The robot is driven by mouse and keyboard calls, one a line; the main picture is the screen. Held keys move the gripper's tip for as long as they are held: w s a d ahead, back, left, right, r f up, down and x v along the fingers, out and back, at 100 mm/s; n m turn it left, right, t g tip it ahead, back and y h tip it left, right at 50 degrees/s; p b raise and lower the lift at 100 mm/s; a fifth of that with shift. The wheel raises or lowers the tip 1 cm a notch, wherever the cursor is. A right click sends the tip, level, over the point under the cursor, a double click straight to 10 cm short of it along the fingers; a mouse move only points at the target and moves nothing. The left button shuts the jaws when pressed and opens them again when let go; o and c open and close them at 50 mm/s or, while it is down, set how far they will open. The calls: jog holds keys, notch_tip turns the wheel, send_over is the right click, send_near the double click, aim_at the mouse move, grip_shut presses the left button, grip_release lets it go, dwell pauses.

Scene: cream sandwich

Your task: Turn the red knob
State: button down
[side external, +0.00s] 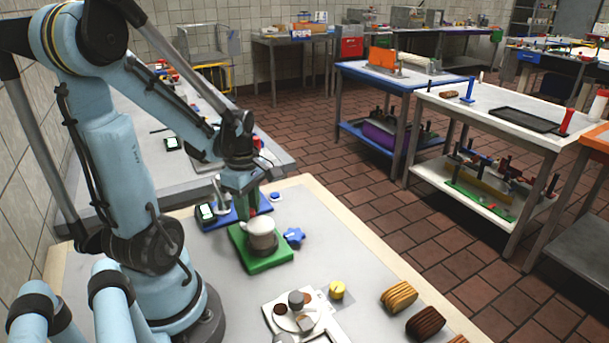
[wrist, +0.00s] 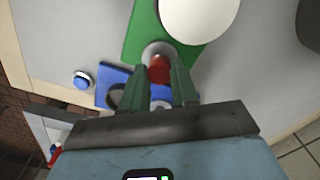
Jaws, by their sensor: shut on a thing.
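The red knob (wrist: 157,70) sits on a pale round base at the edge of the green board (wrist: 140,40) in the wrist view. In the side view a little of the red knob (side external: 253,212) shows under my gripper. My gripper (wrist: 162,66) points down with its two green fingers on either side of the knob, shut on it. In the side view the gripper (side external: 243,192) hangs just behind the pale bowl-like vessel (side external: 261,228) on the green board (side external: 268,264). The fingers partly hide the knob.
A blue board with a dark display device (side external: 207,211) lies left of the green board. A white plate, a yellow piece (side external: 337,290) and cookies (side external: 398,297) lie nearer the front.

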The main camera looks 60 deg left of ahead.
jog(key=shift+m, duration=1.5)
jog(key=c, duration=0.9)
grip_release()
jog(key=shift+o, duration=0.2)
notch_tip(320, 180, up, 12)
